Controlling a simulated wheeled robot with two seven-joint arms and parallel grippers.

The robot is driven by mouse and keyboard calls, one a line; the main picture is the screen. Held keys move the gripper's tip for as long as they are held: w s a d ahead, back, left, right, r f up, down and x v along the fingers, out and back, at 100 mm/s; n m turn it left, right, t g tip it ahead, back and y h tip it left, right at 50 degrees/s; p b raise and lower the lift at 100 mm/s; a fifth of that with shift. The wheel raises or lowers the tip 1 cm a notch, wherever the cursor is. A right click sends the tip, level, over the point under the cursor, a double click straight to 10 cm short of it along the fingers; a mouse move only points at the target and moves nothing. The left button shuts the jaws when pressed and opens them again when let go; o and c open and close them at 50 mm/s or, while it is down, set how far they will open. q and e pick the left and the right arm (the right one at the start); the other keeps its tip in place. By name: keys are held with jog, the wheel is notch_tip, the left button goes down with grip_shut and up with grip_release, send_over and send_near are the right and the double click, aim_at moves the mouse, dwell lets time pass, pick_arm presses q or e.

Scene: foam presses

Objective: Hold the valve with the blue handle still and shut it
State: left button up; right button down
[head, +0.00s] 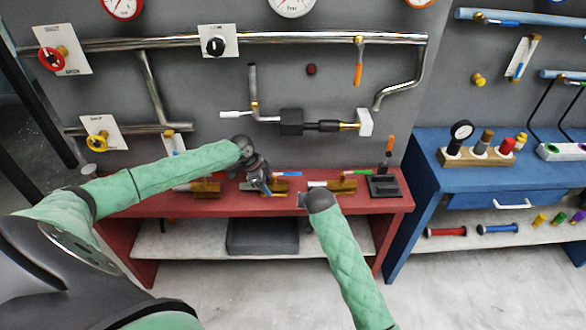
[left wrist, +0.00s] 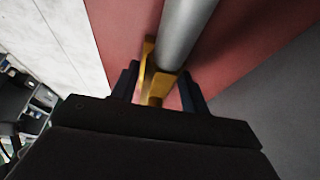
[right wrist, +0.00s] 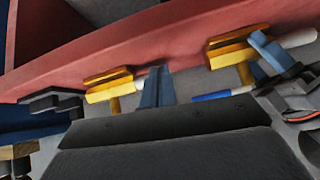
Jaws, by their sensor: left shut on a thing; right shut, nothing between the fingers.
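The valve with the blue handle (head: 287,173) lies on the red bench, its brass part beside my left gripper (head: 266,190). The handle extends to the right in the head view; it also shows in the right wrist view (right wrist: 225,95). In the left wrist view, my left gripper (left wrist: 160,88) is shut on the valve's brass part (left wrist: 149,68), with a grey pipe (left wrist: 182,35) running out of it. Exactly which part is pinched is partly hidden. My right gripper (right wrist: 156,86) is shut and empty, near the bench's front edge, apart from the blue handle.
A brass piece (right wrist: 110,85) with a green handle (head: 357,172) above it lies to the right. Another brass piece (head: 207,188) lies to the left. A black stand with an orange handle (head: 390,145) is at the red bench's (head: 400,203) right end. Pipes cover the wall behind.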

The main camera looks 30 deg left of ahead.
notch_tip(320, 180, up, 14)
jog(key=t, duration=0.2)
send_over(288, 174)
jog(key=s+d, duration=0.3)
jog(key=d, duration=0.1)
jog(key=shift+w+a+f+n+y, duration=0.15)
jog(key=shift+w+a+n+y, duration=0.05)
jog(key=shift+n+y, duration=0.3)
jog(key=shift+w+a+f, duration=0.4)
jog(key=shift+w+f, duration=0.25)
jog(key=shift+f, duration=0.75)
jog(key=shift+w+a+f, duration=0.4)
jog(key=shift+w+f, duration=0.3)
jog(key=shift+f, duration=0.65)
jog(key=shift+w+a+f, duration=0.4)
jog(key=shift+w+f, duration=0.25)
jog(key=shift+f, duration=0.75)
jog(key=shift+s, duration=0.1)
